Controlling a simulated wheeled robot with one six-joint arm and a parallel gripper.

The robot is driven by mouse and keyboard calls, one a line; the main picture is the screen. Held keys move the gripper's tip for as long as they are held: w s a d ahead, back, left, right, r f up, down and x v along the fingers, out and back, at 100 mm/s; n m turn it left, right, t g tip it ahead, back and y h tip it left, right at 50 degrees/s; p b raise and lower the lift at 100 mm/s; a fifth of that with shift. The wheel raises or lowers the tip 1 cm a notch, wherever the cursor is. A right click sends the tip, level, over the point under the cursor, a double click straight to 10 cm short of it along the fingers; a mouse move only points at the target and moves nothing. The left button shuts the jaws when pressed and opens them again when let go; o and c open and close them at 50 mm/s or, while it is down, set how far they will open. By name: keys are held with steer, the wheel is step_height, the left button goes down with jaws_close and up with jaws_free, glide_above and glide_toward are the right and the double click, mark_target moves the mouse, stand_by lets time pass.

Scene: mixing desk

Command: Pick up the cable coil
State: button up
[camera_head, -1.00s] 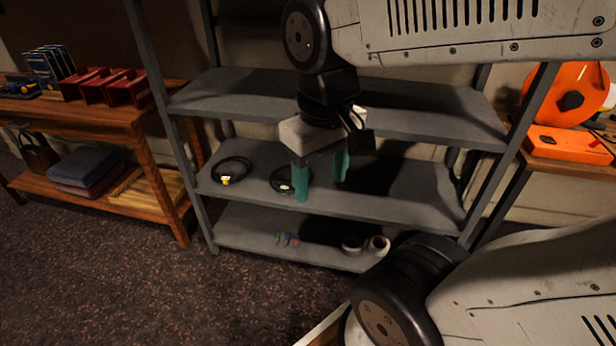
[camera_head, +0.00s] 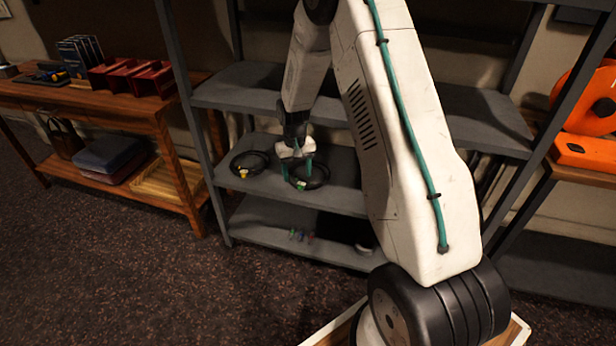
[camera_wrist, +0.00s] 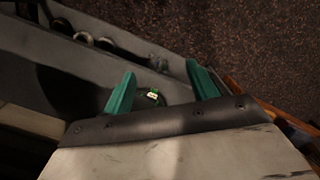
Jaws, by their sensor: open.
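Two black cable coils lie on the middle shelf in the head view. The left coil (camera_head: 243,172) has a yellow tag. The right coil (camera_head: 301,185) has a pale yellow-green tag. My gripper (camera_head: 297,172), with teal fingers, is open at the right coil, its fingers close around that coil's left part. In the wrist view my gripper (camera_wrist: 160,70) is open, and a coil (camera_wrist: 152,95) with a pale tag shows partly between the fingers, its near part hidden by the gripper body. I cannot tell whether the fingers touch it.
The grey shelf unit (camera_head: 265,90) has a board close above the coils and uprights at its sides. A wooden bench (camera_head: 130,110) stands left.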

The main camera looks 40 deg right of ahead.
steer(key=w+d+f+t, duration=0.1)
steer(key=w+d+f, duration=0.1)
steer(key=w+f, duration=0.2)
steer(key=w+d+f+t+h, duration=0.1)
steer(key=w+d+f+t, duration=0.1)
steer(key=w+f, duration=0.3)
steer(key=w+d+f+t, duration=0.1)
steer(key=w+d+f, duration=0.3)
steer(key=f, duration=0.5)
steer(key=shift+w+d+f+m, duration=0.15)
steer(key=shift+w+f+m, duration=0.15)
steer(key=shift+w, duration=0.3)
steer(key=t+h, duration=0.1)
steer(key=t, duration=0.1)
glide_toward(292, 176)
step_height(292, 176, down, 2)
steer(key=shift+w+f, duration=0.2)
steer(key=shift+f, duration=0.05)
steer(key=shift+w+f+t, duration=0.2)
steer(key=shift+w+t, duration=0.1)
steer(key=x, duration=0.7)
steer(key=shift+s+d, duration=0.15)
steer(key=shift+r, duration=0.1)
jaws_close()
